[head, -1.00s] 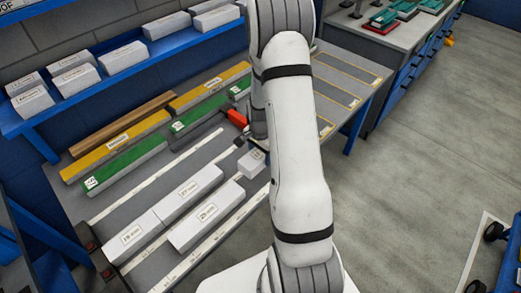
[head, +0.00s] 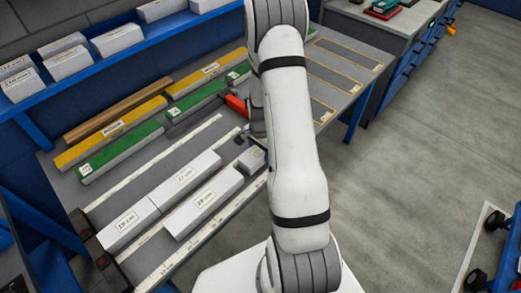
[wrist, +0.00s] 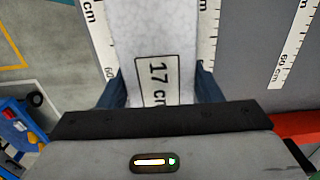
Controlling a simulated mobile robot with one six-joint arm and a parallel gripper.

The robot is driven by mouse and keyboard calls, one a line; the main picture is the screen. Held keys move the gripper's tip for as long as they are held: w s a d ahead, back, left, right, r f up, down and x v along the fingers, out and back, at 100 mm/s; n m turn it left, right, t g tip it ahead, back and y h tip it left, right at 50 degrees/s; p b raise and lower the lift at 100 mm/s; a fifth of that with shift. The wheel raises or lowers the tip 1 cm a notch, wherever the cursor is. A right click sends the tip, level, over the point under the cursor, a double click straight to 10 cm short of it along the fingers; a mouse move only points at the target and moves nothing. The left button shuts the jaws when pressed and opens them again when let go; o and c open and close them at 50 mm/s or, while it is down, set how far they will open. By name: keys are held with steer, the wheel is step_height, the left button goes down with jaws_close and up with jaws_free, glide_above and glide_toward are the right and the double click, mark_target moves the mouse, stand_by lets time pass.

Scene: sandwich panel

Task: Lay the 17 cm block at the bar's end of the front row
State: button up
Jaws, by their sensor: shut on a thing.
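The 17 cm block (wrist: 150,30) is pale, with a framed "17 cm" label. In the wrist view it lies lengthwise between the two dark blue fingers of my gripper (wrist: 160,88), which is shut on it. Its far end is cut off by the frame. In the head view only a small pale part of this block (head: 251,159) shows beside my arm; the arm hides the rest. The front row holds a long pale block (head: 215,203), and the held block is just beyond its right end. I cannot tell whether they touch, or whether the held block rests on the bench.
Two more pale blocks (head: 178,192) lie end to end behind the front row. Green (head: 120,155) and yellow (head: 110,138) bars lie further back. A red piece (head: 236,105) stands beside my arm. Printed rulers (head: 190,247) run along the bench. A blue shelf holds several pale blocks.

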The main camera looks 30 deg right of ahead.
mark_target(260, 150)
steer(key=shift+f+b, duration=0.55)
steer(key=o, duration=1)
steer(key=shift+o, duration=0.2)
steer(key=shift+r+b, duration=0.65)
steer(key=shift+r, duration=3.3)
